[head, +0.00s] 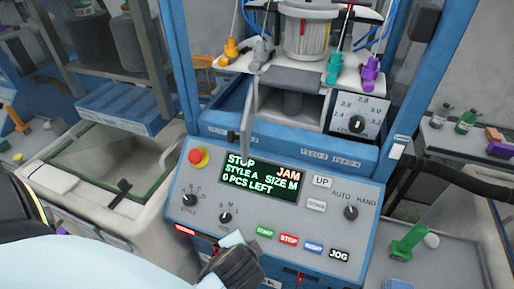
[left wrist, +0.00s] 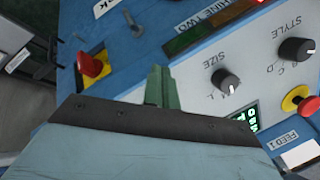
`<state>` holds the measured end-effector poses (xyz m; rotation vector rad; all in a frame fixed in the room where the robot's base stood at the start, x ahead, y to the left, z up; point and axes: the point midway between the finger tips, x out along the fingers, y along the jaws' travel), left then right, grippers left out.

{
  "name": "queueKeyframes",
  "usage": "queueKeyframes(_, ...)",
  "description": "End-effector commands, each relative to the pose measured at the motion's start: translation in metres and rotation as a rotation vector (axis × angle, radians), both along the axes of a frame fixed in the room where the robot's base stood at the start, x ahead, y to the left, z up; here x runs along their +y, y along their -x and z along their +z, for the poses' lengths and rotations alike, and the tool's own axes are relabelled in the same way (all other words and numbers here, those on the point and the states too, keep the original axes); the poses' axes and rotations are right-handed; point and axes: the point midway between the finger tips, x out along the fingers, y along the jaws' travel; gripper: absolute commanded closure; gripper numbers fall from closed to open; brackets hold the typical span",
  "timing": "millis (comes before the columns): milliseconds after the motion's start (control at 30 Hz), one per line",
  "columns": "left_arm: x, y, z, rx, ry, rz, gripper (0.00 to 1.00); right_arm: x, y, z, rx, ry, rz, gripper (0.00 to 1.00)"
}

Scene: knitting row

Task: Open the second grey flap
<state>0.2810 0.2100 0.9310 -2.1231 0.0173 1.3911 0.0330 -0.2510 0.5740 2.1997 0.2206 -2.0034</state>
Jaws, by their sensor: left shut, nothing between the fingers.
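A thin grey flap (head: 247,115) stands upright, edge-on, at the left of the machine's opening in the head view. A wider dark grey flap (head: 290,80) lies across the top of that opening. I cannot tell which one counts as second. My left gripper (head: 232,242) is low in front of the control panel (head: 190,225), below the size dial and apart from both flaps. In the left wrist view its fingers (left wrist: 159,87) are together and empty over the blue machine front. No flap is clear in that view. My right gripper is not in view.
The display (head: 260,178) reads STOP and JAM. A red stop button (head: 198,157) and dials stick out of the panel. A red switch on yellow (left wrist: 92,65) shows in the left wrist view. Coloured yarn feeders, such as the orange one (head: 231,48), sit above the opening.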

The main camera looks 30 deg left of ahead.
Motion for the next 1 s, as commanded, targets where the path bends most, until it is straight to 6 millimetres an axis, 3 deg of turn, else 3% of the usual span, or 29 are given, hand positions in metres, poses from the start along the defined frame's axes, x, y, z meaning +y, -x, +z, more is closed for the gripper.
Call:
queueKeyframes(167,-0.01,-0.028,0.041,-0.1,-0.215,-0.08,1.0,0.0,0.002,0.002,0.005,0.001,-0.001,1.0)
queueKeyframes(333,-0.029,-0.055,0.113,-0.243,-0.52,-0.147,1.0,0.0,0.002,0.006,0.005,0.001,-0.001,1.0)
queueKeyframes(500,-0.049,-0.064,0.187,-0.374,-0.79,-0.153,1.0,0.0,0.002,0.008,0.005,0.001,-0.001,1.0)
queueKeyframes(600,-0.058,-0.063,0.217,-0.423,-0.896,-0.142,1.0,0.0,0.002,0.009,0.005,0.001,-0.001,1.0)
queueKeyframes(800,-0.063,-0.063,0.242,-0.462,-0.983,-0.124,1.0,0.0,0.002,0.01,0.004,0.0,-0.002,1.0)
queueKeyframes(1000,-0.044,-0.083,0.244,-0.464,-0.988,-0.122,1.0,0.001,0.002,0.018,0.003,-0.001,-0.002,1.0)
